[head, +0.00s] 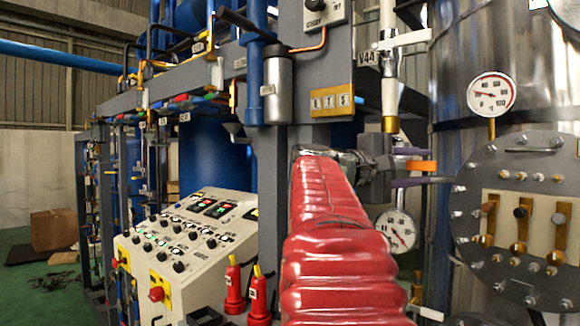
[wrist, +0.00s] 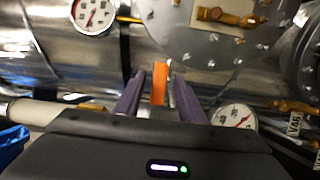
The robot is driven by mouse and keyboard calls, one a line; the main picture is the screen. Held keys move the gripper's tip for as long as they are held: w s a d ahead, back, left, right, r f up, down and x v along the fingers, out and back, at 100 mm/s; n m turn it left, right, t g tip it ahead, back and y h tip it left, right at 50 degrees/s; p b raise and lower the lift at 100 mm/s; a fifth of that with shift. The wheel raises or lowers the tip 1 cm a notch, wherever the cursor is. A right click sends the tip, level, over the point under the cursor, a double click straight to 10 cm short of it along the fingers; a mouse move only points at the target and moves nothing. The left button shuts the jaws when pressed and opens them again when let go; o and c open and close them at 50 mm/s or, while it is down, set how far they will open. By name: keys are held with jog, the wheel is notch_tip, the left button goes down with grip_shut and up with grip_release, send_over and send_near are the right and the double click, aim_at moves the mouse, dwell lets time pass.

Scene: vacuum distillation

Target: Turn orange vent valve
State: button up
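The orange vent valve handle (head: 421,166) shows in the head view as a short flat bar in front of the steel vessel. It also shows in the wrist view (wrist: 159,84), upright near the middle. My gripper (head: 432,167) is open, with one purple finger above the handle and one below it in the head view. In the wrist view my gripper (wrist: 158,75) has a finger on each side of the handle, with small gaps visible. The handle's base is partly hidden behind my gripper body.
A steel vessel (head: 458,100) stands behind the handle. A pressure gauge (head: 491,94) is above right, another gauge (head: 397,230) is below, and a bolted flange plate (head: 520,270) is at right. A vertical pipe (head: 389,70) rises close to my gripper. A control panel (head: 190,245) stands at left.

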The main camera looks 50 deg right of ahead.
jog(key=shift+s+d, duration=0.3)
jog(key=shift+d, duration=0.25)
jog(key=shift+c, duration=0.4)
grip_shut()
jog(key=shift+f, duration=0.1)
